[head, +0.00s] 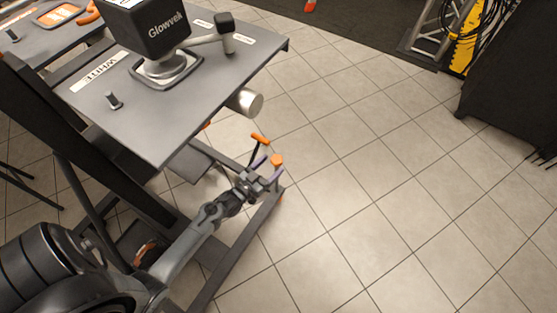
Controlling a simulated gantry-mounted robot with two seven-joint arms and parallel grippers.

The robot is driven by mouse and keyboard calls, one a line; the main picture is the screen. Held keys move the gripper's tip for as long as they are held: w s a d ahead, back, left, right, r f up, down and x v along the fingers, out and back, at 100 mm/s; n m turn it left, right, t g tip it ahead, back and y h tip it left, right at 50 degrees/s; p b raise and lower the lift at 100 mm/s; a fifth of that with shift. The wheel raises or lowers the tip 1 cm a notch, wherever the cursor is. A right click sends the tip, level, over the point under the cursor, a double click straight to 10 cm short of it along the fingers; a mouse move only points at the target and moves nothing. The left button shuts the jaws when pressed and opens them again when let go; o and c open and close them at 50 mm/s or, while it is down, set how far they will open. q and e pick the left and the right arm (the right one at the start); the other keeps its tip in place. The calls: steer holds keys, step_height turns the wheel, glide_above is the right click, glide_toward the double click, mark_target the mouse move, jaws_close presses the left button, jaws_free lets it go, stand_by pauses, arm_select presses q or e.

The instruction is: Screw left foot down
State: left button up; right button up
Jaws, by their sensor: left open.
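My left gripper (268,170) reaches in from the lower left, low beside the cart's base. Its purple-edged fingers are apart. An orange round knob (277,160) sits at the fingertips, near the end of the dark base beam (245,240); I take it as the top of the foot. I cannot tell whether the fingers touch it. A small orange part (281,198) shows under the beam end. The foot's lower end is mostly hidden. My right gripper is not in view.
An orange-ended lever (259,138) stands just behind the gripper. The grey cart top (150,125) carries a Glowveil device (155,30) and overhangs the base. A silver cylinder (248,102) sticks out at its edge. The tiled floor (400,190) to the right is clear.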

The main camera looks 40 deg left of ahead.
mark_target(272, 163)
arm_select(q)
steer(key=shift+w+a+f+b, duration=0.1)
steer(key=shift+w+f+b, duration=0.15)
steer(key=shift+w, duration=0.45)
steer(key=shift+w+a+b, duration=0.15)
steer(key=shift+w+b, duration=0.35)
steer(key=shift+w, duration=0.55)
steer(key=shift+w+d+r, duration=0.2)
steer(key=shift+w, duration=0.35)
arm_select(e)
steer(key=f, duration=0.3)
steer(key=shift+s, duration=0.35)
arm_select(q)
steer(key=shift+s+a, duration=0.1)
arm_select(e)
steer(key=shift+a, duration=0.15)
arm_select(q)
steer(key=shift+c, duration=0.9)
steer(key=c, duration=0.8)
steer(key=shift+o, duration=0.2)
